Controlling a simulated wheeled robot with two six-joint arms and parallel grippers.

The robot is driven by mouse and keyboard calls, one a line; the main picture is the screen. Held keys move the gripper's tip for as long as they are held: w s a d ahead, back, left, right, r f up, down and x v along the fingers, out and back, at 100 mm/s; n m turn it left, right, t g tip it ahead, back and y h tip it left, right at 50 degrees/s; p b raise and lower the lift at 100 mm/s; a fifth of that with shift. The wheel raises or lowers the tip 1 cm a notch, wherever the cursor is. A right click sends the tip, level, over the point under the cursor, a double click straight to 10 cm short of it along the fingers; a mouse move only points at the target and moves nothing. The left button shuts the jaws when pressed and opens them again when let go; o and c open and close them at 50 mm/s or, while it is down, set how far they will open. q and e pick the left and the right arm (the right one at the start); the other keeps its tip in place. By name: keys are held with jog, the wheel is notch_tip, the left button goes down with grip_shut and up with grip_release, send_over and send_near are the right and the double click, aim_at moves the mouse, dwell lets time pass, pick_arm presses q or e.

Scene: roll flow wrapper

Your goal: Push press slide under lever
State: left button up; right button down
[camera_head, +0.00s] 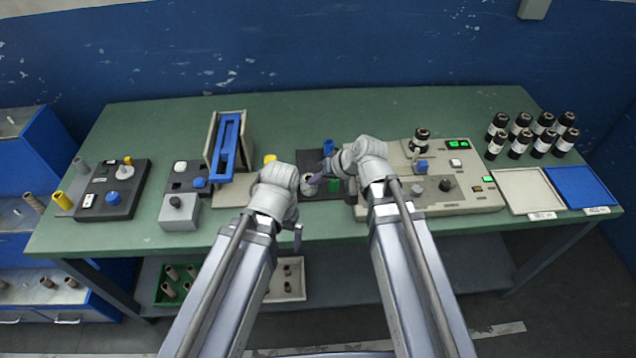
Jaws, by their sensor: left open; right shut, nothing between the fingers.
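A dark press station (318,160) lies at the middle of the table, partly hidden behind my wrists. A small light round part (307,184) sits on it, and a blue part (328,147) stands at its back. I cannot tell for sure which part is the slide and which is the lever. My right gripper (314,179) is shut and empty, pointing left over the station beside the round part; contact cannot be told. My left gripper (297,238) is open, lower, near the table's front edge, and its fingers are small and partly hidden by the wrist.
A beige panel machine (460,195) with green displays stands to the right. A blue-fronted upright unit (226,147) and a grey box (180,213) stand to the left. Several dark bottles (520,143), a white tray (528,190) and a blue tray (580,187) are at far right.

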jog(key=b+x, duration=0.5)
jog(key=x, duration=0.3)
jog(key=shift+b, duration=0.35)
pick_arm(q)
notch_tip(320, 180, down, 6)
jog(key=shift+f, duration=0.2)
